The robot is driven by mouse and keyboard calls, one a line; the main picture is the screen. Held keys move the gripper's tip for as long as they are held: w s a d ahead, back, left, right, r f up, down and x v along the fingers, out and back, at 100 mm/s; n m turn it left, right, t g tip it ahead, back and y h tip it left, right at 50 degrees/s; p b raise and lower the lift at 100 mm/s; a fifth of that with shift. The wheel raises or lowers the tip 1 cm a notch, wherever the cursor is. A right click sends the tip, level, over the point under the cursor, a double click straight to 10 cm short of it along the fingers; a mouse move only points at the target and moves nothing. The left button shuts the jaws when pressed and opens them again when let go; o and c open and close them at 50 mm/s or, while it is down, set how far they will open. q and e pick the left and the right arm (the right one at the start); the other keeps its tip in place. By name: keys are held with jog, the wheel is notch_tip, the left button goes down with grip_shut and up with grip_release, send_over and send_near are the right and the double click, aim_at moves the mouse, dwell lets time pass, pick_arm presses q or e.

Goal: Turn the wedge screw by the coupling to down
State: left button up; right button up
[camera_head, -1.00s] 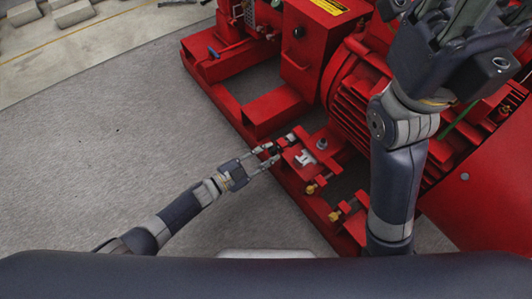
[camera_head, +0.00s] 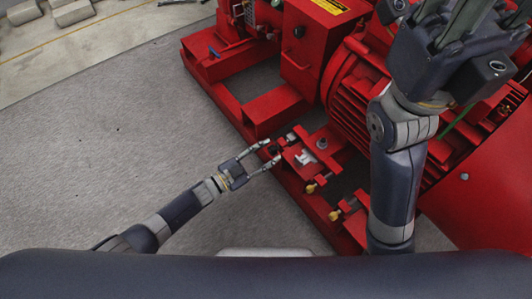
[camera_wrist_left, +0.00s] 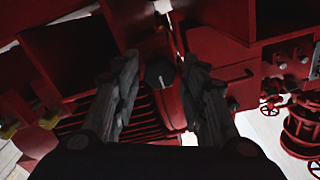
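The wedge screw by the coupling appears to be the dark round knob (camera_wrist_left: 160,74) seen end-on in the left wrist view, with a small pale mark near its lower edge. My left gripper (camera_head: 270,150) is at the near-left edge of the red pumpset base in the head view. Its fingers are apart. In the left wrist view the knob lies between the two fingertips (camera_wrist_left: 160,72), with a gap on each side. In the head view the screw is small and partly hidden by the fingertips. My right gripper (camera_head: 468,22) is raised at the top right, its fingertips cut off by the frame.
The red motor (camera_head: 358,92) stands right of the screw area. Several brass-tipped screws, one of them at the near side (camera_head: 335,214), stick out along the red base (camera_head: 225,110). Bare concrete floor (camera_head: 100,150) lies open to the left.

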dwell(0.3)
pick_arm(q)
jog(key=v, duration=1.2)
